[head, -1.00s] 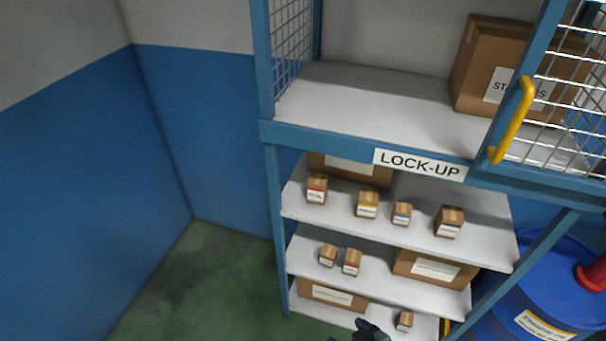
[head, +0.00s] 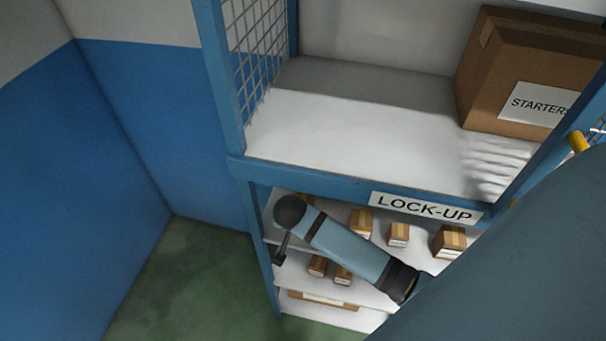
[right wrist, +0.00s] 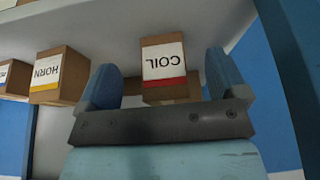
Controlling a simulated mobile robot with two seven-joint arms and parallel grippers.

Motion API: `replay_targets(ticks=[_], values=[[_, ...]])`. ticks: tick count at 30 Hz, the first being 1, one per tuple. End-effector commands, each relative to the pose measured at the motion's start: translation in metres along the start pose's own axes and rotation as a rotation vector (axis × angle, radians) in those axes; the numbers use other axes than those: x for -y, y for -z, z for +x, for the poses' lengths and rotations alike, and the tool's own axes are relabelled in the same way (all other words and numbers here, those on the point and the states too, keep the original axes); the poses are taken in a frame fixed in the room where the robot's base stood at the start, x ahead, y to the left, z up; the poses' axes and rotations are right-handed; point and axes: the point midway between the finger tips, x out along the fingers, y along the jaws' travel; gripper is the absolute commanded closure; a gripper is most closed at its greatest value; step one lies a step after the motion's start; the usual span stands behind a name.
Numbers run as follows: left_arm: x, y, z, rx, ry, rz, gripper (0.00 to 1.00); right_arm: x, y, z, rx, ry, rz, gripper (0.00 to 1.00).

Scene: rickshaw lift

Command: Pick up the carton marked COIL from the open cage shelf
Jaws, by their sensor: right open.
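The COIL carton (right wrist: 163,62) is a small brown box with a white, red-striped label, upside down in the right wrist view. It stands on the shelf between the blue fingers of my right gripper (right wrist: 160,68), which is open. Space shows beside the fingers; I cannot tell how deep the carton sits between them. In the head view my right arm reaches in from the right, its gripper (head: 281,256) small and dark at the shelves' left end. The arm covers the carton's place there. My left gripper is not in view.
The HORN carton (right wrist: 60,75) stands beside COIL, with other small cartons (head: 398,234) along the same shelf. Above is the LOCK-UP cage floor (head: 350,135) with a STARTERS box (head: 510,65). A blue post (head: 262,250) edges the shelves on the left.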

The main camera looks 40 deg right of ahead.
Motion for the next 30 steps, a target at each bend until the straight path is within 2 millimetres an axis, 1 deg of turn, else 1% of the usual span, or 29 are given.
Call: replay_targets(ticks=[1, 3, 11, 18, 20, 24, 30], values=[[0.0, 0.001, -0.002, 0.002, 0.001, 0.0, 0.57, 0.0, 0.009, 0.002, -0.001, -0.001, 0.0, 0.08], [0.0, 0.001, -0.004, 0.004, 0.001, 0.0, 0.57, 0.0, 0.017, 0.005, -0.001, -0.001, -0.001, 0.08], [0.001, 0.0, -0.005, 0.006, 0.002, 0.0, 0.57, 0.0, 0.027, 0.011, 0.001, 0.001, -0.002, 0.08], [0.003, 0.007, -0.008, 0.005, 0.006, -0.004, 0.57, 0.0, 0.062, 0.024, -0.001, 0.001, -0.001, 0.08], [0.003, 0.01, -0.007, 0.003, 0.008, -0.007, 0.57, -0.001, 0.068, 0.027, 0.0, -0.001, -0.001, 0.08], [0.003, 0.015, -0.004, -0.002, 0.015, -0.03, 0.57, 0.0, 0.065, 0.038, 0.002, 0.0, -0.003, 0.08], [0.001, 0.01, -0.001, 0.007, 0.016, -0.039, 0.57, 0.0, 0.064, 0.039, 0.001, 0.001, -0.002, 0.08]])
